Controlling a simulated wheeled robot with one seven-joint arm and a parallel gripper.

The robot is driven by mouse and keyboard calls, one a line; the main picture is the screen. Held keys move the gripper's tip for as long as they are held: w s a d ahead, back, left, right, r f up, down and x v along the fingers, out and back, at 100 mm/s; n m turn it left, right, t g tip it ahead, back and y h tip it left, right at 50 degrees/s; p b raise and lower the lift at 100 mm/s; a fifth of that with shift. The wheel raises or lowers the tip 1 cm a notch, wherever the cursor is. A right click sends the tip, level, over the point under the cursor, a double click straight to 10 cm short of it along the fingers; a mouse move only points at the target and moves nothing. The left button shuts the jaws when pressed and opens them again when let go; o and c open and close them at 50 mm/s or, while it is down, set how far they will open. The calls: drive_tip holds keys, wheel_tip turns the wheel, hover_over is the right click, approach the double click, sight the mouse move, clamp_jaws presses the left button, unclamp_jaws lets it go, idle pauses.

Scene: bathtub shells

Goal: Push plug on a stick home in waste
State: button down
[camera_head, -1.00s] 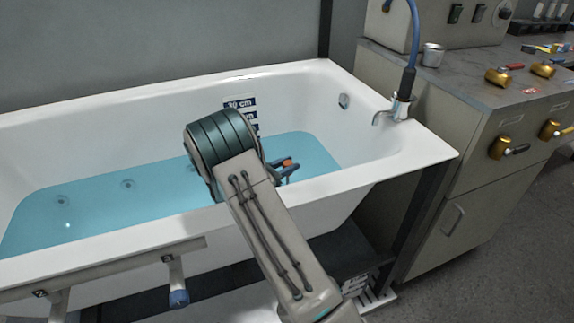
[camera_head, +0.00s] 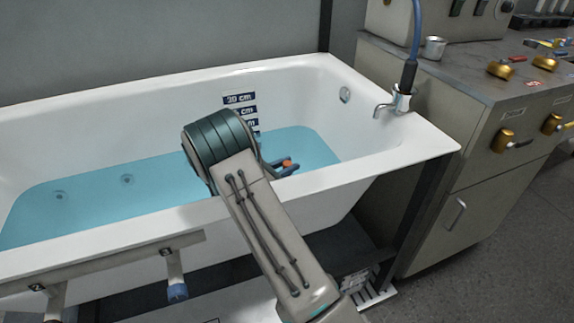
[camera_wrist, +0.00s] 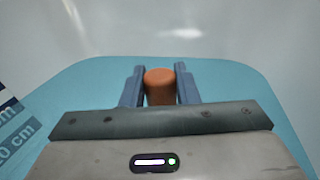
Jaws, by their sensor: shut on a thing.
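My gripper (camera_wrist: 160,88) is shut on the orange top of the plug on a stick (camera_wrist: 159,84), with one blue-grey finger on each side of it. In the head view the orange end (camera_head: 287,163) shows just right of my arm, above the blue water (camera_head: 308,148) in the white bathtub (camera_head: 420,150). The stick's lower part and the plug do not show. The waste is not visible in either view, so I cannot tell whether the plug is in it.
A depth scale (camera_head: 240,99) marks the tub's far wall. A tap (camera_head: 385,108) and a round overflow fitting (camera_head: 345,94) are at the right end. The tub's near rim passes behind my arm. A cabinet (camera_head: 470,140) with brass valves stands at the right.

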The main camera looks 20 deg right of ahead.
drive_tip(key=shift+f+b, duration=0.45)
drive_tip(key=shift+f, duration=0.45)
drive_tip(key=c, duration=1)
unclamp_jaws()
drive_tip(key=shift+c, duration=0.2)
drive_tip(key=p+v, duration=0.2)
drive_tip(key=v, duration=0.5)
drive_tip(key=shift+a, duration=0.25)
